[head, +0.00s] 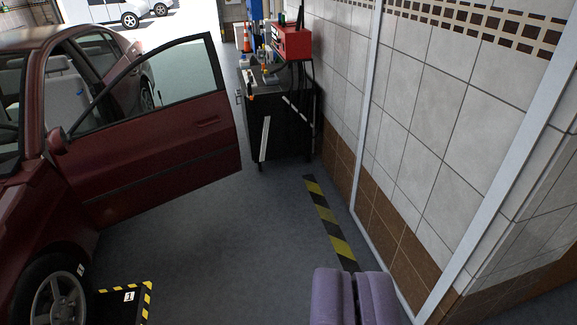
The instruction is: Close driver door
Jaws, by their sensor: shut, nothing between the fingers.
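The driver door (160,145) of a dark red car (20,185) stands wide open. It swings out from its hinge near the side mirror (57,141) toward the middle of the floor. Its window frame and glass show above the red panel, and the door handle is near its free edge. My gripper (352,290) is at the bottom of the head view, right of centre. Its two purple fingers are shut with nothing between them. It is apart from the door, to the right of and nearer than its free edge.
A black tool cart (285,120) with a red box (292,42) stands against the tiled wall (430,110), just beyond the door's free edge. A yellow-black floor strip (330,222) runs along the wall. A marked black plate (128,300) lies by the front wheel. The grey floor between is clear.

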